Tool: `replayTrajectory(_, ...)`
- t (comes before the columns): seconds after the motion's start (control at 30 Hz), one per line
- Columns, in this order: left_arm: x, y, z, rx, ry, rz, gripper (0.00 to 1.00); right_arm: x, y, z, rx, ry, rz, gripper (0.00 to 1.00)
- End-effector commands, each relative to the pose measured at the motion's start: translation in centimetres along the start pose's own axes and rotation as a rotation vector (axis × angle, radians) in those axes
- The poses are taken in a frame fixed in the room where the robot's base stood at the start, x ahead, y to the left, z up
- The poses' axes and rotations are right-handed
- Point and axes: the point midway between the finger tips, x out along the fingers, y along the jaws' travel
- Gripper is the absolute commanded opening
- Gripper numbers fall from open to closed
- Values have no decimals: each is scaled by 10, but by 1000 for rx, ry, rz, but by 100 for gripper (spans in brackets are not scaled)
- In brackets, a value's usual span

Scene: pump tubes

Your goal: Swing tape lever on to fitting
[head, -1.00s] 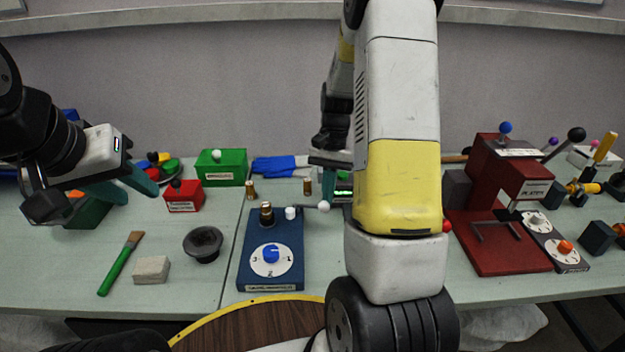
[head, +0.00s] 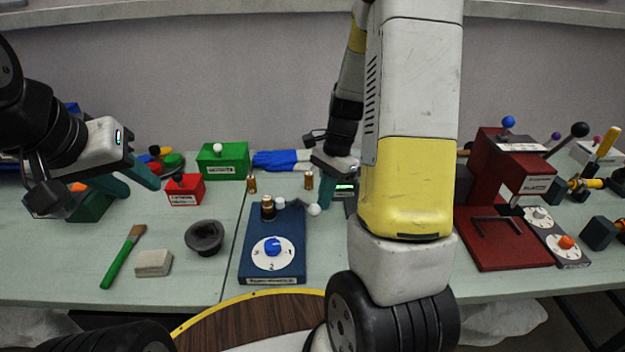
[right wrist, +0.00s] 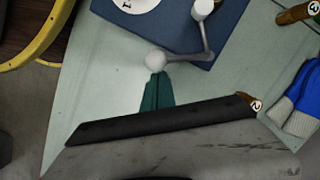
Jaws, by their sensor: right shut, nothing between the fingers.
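The blue base (head: 259,221) carries a blue dial and a brass fitting (head: 268,207) near its back edge. My left gripper (head: 133,181) is open and empty at the left.
Two brass pieces (head: 252,184) (head: 308,180) stand behind the base. A dark round cup (head: 204,238), a pale block (head: 153,263) and a brush (head: 122,257) lie left of it. A red press (head: 500,245) stands to the right. Blue gloves (head: 281,160) lie at the back.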

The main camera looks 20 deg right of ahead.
Motion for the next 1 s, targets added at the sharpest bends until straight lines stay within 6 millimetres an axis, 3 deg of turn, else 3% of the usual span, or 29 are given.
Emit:
replayTrajectory(0.33,0,0,0,0,0,0,36,3,2,11,24,0,-6,0)
replayTrajectory(1.0,0,0,0,0,0,0,36,-3,2,14,20,-3,-5,0)
